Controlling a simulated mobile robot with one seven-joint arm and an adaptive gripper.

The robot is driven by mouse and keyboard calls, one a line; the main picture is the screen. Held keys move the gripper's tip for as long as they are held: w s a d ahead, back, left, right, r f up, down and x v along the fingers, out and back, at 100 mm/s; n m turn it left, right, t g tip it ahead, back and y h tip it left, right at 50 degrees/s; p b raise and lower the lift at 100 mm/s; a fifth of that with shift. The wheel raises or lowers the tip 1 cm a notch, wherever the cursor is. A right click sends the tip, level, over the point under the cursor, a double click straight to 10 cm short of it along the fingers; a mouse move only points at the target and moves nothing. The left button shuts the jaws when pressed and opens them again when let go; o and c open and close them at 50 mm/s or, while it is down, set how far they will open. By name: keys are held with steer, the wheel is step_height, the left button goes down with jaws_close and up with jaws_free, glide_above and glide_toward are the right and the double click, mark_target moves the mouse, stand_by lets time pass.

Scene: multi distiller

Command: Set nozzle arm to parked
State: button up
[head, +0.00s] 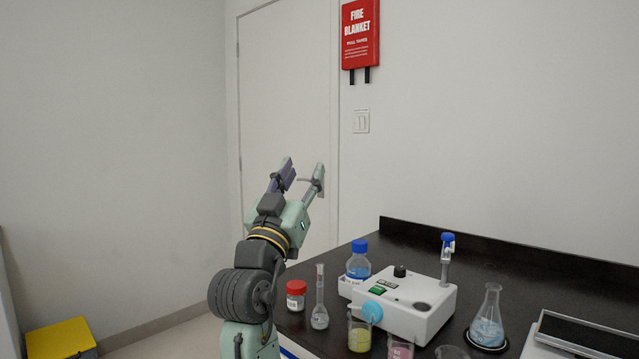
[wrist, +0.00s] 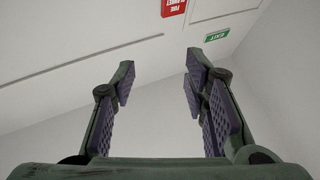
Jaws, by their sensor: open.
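The white distiller-like device (head: 404,304) stands on the dark bench, with a black knob, a green button and a light blue round part on its left side. A slim grey arm with a blue cap, which looks like the nozzle arm (head: 447,258), stands upright at its back right corner. My gripper (head: 304,172) is open and empty, raised in front of the door, well left of and above the device.
A blue-capped bottle (head: 358,260), a red-lidded jar (head: 296,295), a flask (head: 319,310) and a yellow-filled beaker (head: 359,333) crowd the device's left side. A conical flask (head: 487,322) and a flat grey instrument (head: 580,338) stand to its right. The bench behind is clear.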

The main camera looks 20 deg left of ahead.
steer(key=m+g+h+p, duration=0.4)
steer(key=g+h+p, duration=0.2)
steer(key=g, duration=0.1)
glide_toward(446, 238)
steer(key=p+x, duration=0.2)
steer(key=x, duration=0.8)
steer(key=shift+w, duration=0.2)
steer(key=shift+w+d, duration=0.2)
steer(key=shift+w, duration=0.3)
steer(key=shift+c, duration=0.6)
jaws_close()
steer(key=shift+g, duration=0.3)
